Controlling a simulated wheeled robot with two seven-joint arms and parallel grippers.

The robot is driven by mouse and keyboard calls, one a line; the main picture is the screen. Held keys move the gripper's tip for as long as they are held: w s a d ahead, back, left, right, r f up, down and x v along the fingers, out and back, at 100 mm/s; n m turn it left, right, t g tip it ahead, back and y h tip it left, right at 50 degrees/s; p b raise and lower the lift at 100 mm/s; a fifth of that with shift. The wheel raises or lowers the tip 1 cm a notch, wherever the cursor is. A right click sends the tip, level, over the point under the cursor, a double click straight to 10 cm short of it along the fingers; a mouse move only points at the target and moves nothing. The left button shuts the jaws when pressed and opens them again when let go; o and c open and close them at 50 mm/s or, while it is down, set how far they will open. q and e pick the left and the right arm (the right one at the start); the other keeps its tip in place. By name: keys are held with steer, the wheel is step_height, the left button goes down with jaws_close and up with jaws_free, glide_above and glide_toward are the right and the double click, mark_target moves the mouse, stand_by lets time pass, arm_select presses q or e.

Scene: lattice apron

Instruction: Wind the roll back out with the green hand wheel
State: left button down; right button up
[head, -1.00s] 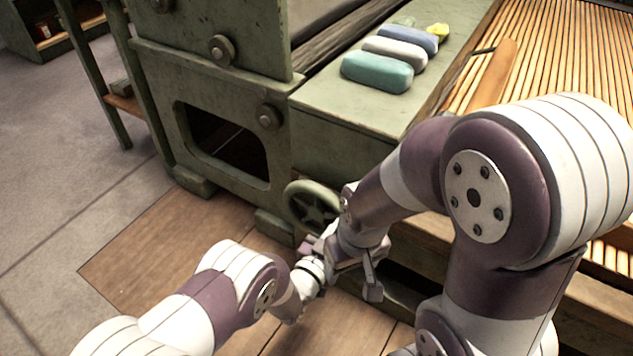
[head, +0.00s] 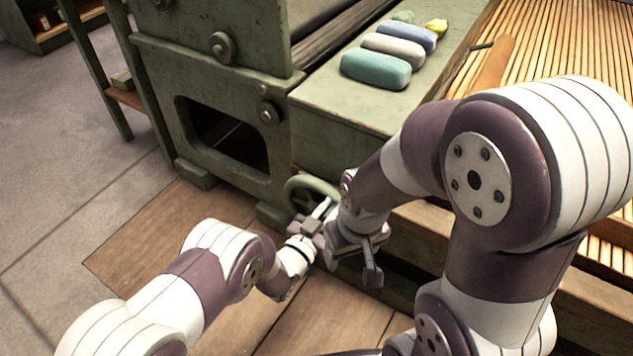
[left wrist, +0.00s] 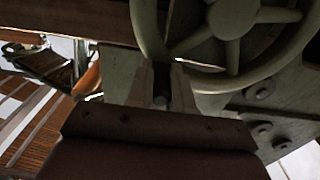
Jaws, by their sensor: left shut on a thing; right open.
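The green hand wheel (head: 308,181) stands low at the front of the green machine, partly hidden behind my grippers in the head view. In the left wrist view the wheel (left wrist: 283,59) shows large, with its spokes and hub. My left gripper (head: 322,208) is shut on the wheel's rim; in the left wrist view its fingers (left wrist: 162,78) meet at the lower left of the rim. My right gripper (head: 354,262) is open and empty, just right of and below the left one. A dark roll (head: 345,34) lies behind the machine's side plate.
The slatted wooden apron (head: 540,45) is at the right. A wooden board floor (head: 150,235) is clear at the left.

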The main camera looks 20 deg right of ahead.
arm_select(q)
steer(key=c, duration=1.4)
jaws_free()
steer(key=shift+w+a+r, duration=0.2)
steer(key=shift+w+a, duration=0.2)
steer(key=shift+a, duration=0.15)
steer(key=o, duration=0.4)
steer(key=shift+f, duration=0.1)
steer(key=shift+d, duration=0.1)
steer(key=p+v, duration=0.4)
steer(key=v, duration=0.4)
steer(key=shift+d, duration=0.1)
